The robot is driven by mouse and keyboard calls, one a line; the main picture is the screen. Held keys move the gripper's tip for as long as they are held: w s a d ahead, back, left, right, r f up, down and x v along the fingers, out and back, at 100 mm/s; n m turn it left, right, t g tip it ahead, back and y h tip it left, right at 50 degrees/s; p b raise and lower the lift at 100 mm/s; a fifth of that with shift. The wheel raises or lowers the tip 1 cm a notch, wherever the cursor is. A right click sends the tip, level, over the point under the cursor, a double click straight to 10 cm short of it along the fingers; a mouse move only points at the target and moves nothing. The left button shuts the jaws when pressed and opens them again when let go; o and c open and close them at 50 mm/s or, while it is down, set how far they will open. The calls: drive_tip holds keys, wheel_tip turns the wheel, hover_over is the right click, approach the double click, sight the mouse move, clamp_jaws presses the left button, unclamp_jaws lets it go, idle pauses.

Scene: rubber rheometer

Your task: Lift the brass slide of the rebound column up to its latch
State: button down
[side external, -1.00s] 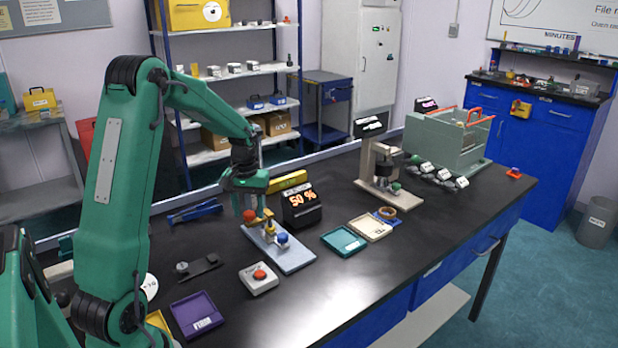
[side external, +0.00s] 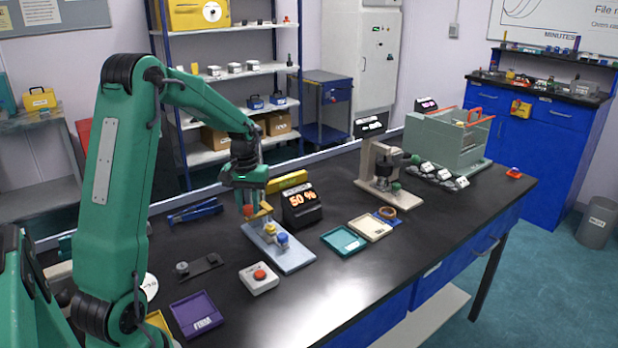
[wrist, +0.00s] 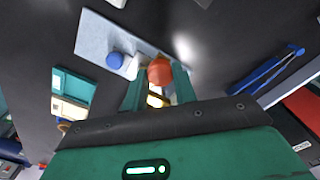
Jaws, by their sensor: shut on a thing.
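The rebound column stands on a pale blue-grey base plate (side external: 293,258) on the black bench. The base plate also shows in the wrist view (wrist: 100,35). My gripper (side external: 250,211) is at the column's upper part. In the wrist view an orange-red ball (wrist: 159,70) shows just beyond the fingertips, and the brass slide (wrist: 156,99) shows between my fingers. The gripper is shut on the brass slide. A blue knob (side external: 281,238) on the plate also shows in the wrist view (wrist: 115,60). My fingers hide part of the column; I cannot make out the latch.
A display reading 50 % (side external: 301,203) stands close behind the column. A white box with a red button (side external: 259,277) is in front, and a purple tray (side external: 197,315) lies front left. Teal (side external: 344,241) and cream trays are to the right. The front right bench is clear.

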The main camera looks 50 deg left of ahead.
wheel_tip(320, 180, up, 19)
idle(0.4)
drive_tip(key=c, duration=1.2)
unclamp_jaws()
drive_tip(key=shift+o, duration=0.5)
drive_tip(key=shift+f, duration=0.1)
wheel_tip(320, 180, up, 8)
